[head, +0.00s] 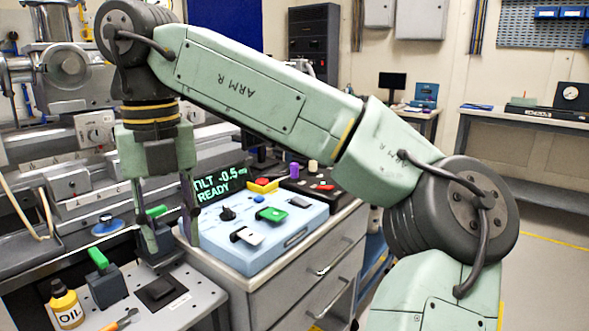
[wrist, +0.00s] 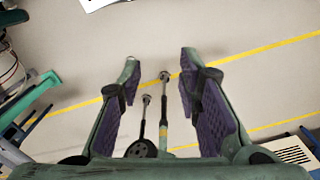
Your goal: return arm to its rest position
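My pale green arm reaches across the head view from lower right to upper left, bent at the elbow. My gripper (head: 168,238) hangs fingers down at the left, between the lathe-like machine and the light blue control box. Its two fingers are apart with nothing held between them. In the wrist view my gripper (wrist: 160,78) also shows spread fingers with purple pads, over floor. Two thin rods and a dark round piece appear between the fingers there; I cannot tell how far below they are. No rest position is marked in either view.
The control box (head: 262,240) with a lit display (head: 220,185) stands on a drawer cabinet (head: 330,262) close right of the fingers. The machine (head: 75,135) stands behind and left. A yellow oil bottle (head: 65,306) is at lower left. Floor (head: 545,265) is open at right.

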